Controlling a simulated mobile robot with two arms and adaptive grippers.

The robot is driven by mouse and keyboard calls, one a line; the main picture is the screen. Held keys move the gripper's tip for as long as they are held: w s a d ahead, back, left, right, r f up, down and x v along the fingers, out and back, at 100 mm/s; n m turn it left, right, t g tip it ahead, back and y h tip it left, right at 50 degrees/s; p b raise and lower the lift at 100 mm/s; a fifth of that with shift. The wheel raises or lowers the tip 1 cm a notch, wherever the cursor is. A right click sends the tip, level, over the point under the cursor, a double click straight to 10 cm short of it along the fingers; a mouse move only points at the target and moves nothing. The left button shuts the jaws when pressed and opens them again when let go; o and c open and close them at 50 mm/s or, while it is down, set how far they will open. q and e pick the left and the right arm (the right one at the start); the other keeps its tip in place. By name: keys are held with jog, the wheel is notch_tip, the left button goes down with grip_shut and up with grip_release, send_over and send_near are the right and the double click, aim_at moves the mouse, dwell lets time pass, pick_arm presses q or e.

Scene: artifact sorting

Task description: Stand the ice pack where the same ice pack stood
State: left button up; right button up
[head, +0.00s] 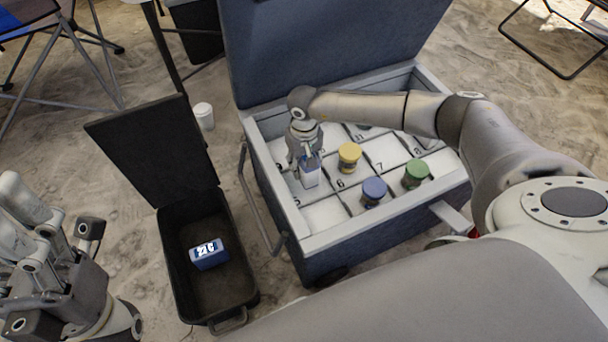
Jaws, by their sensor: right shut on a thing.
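A small blue-and-white ice pack (310,178) is in my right gripper (308,160), inside the open cooler (298,226). The pack is upright, over the left part of the numbered white grid. I cannot tell whether its bottom touches the grid. The gripper's fingers hide its upper part. Another blue pack with a white printed label (209,255) lies in the open black case (247,282), left of the cooler. My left gripper (62,280) is at the lower left, away from both containers; its finger opening is unclear.
In the cooler stand a yellow-lidded jar (349,157) close to the right of the held pack, a blue-lidded jar (374,191) and a green-lidded jar (416,173). The cooler's raised lid (320,50) is behind. A white cup (204,115) is on the sand.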

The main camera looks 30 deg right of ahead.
notch_tip(320, 180, down, 5)
jog(key=shift+b, duration=0.95)
jog(key=shift+r, duration=0.1)
jog(key=shift+f, duration=0.25)
jog(key=o, duration=1.3)
jog(key=shift+r, duration=0.1)
